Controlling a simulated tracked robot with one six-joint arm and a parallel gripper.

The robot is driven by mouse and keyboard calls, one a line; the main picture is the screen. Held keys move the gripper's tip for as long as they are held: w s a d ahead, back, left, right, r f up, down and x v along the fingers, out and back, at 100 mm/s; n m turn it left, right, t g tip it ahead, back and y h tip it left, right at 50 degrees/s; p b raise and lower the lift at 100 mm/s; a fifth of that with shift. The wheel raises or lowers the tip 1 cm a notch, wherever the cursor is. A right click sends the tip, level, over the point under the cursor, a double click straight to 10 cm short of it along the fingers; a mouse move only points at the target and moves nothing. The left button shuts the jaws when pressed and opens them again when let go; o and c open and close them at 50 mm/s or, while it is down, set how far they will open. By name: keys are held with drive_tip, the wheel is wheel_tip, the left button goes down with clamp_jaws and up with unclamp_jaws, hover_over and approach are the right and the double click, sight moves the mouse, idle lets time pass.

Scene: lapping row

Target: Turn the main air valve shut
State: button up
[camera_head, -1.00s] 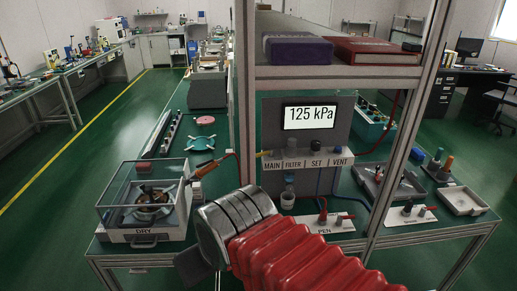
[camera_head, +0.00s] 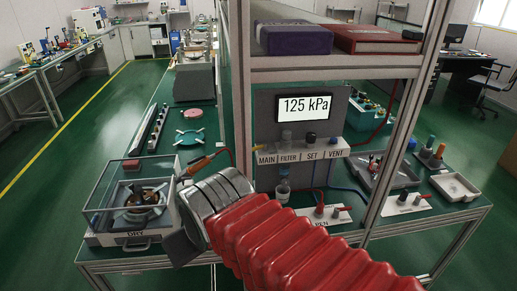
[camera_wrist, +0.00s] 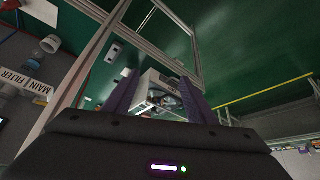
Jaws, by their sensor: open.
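The main air valve's small yellow lever (camera_head: 259,148) shows above the MAIN label, at the left end of the white valve strip (camera_head: 300,153) under the display. It points roughly left. My gripper (camera_wrist: 158,98) is open, with its two dark purple fingers apart and nothing gripped. The glass drying box (camera_head: 135,205) shows beyond and between them in the wrist view. In the head view my wrist hides most of the gripper, which is lower left of the valve and apart from it. The MAIN FILTER strip also shows at the wrist view's left edge (camera_wrist: 24,85).
The display (camera_head: 305,107) reads 125 kPa. FILTER, SET and VENT controls sit right of MAIN. A metal upright (camera_head: 241,90) stands just left of the valve, and an orange-handled tool (camera_head: 200,164) lies near it. A shelf with a purple box (camera_head: 292,38) is above.

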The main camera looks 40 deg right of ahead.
drive_tip(key=shift+o, duration=1.4)
drive_tip(key=w+d+f+m+h, duration=0.2)
drive_tip(key=w+d+f, duration=0.1)
drive_tip(key=d, duration=0.7)
drive_tip(key=shift+w+f, duration=0.15)
drive_tip(key=shift+f, duration=0.2)
drive_tip(key=t+h, duration=0.1)
drive_tip(key=t, duration=1.1)
approach(259, 149)
drive_tip(key=shift+s, duration=1.55)
drive_tip(key=shift+a, duration=0.35)
drive_tip(key=shift+w, duration=0.1)
drive_tip(key=w+d, duration=0.1)
drive_tip(key=w, duration=0.8)
drive_tip(key=w+d, duration=0.1)
drive_tip(key=w, duration=0.3)
drive_tip(key=shift+w+d, duration=0.25)
drive_tip(key=shift+d, duration=0.1)
